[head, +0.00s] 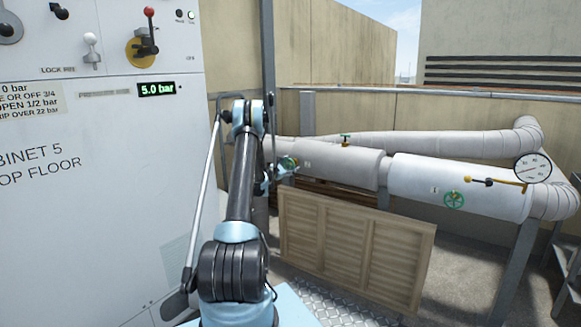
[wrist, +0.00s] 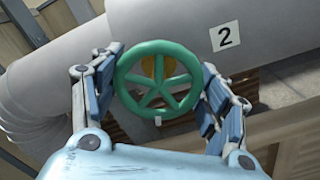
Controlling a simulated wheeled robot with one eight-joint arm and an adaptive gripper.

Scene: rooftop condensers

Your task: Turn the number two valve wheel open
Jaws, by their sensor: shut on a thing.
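The number two valve wheel (wrist: 157,79) is green and spoked, and sits in front of a grey pipe with a "2" label (wrist: 225,37) in the wrist view. My gripper (wrist: 162,70) has one finger on each side of the wheel's rim and is shut on it. In the head view, the wheel (head: 288,161) is small and partly hidden by my gripper (head: 278,172) at the left end of the lagged pipe. A small white mark shows at the wheel's lower rim.
Another green wheel (head: 454,200) is on the right pipe, near a yellow lever (head: 495,181) and a round gauge (head: 532,168). A slatted wooden panel (head: 352,250) stands below. A white cabinet (head: 90,200) reading 5.0 bar fills the left.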

